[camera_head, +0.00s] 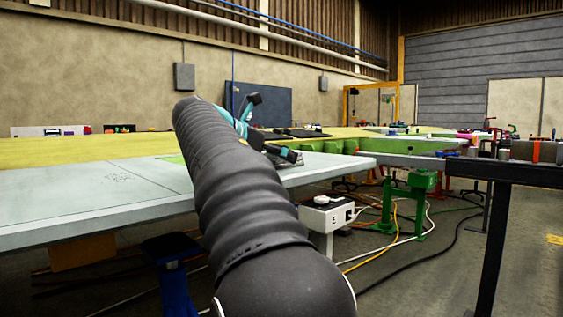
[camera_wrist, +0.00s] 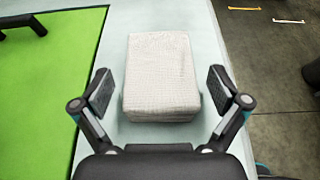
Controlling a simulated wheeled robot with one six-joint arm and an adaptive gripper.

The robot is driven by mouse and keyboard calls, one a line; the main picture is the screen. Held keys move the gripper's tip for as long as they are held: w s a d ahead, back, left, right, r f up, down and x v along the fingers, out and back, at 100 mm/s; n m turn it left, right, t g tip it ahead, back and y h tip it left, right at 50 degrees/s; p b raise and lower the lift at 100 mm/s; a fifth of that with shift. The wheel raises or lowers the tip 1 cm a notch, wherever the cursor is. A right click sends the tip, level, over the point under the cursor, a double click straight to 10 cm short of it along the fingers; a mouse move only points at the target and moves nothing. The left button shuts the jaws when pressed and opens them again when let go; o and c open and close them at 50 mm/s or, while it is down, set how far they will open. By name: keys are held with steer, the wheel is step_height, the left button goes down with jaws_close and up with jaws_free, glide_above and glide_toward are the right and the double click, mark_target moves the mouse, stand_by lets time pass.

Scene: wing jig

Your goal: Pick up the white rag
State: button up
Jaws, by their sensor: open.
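The white rag (camera_wrist: 161,75) is a folded, light, textured block lying on the pale tabletop (camera_wrist: 212,60) in the wrist view. My gripper (camera_wrist: 161,90) is open, with one finger on each side of the rag's near part. Gaps show between both fingers and the rag in this view. I cannot tell how high the fingers are above the table. In the head view my arm crosses the table (camera_head: 95,195), and I cannot make out the rag there.
A green mat (camera_wrist: 50,85) with a black object (camera_wrist: 22,24) lies left of the rag. The table edge and floor (camera_wrist: 275,90) are on the right. In the head view a dark rail (camera_head: 470,168) stands right, and a white box (camera_head: 327,213) and green stand (camera_head: 412,200) are beyond the table.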

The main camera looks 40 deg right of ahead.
steer(key=shift+x, duration=1.05)
steer(key=c, duration=1)
steer(key=shift+r, duration=0.1)
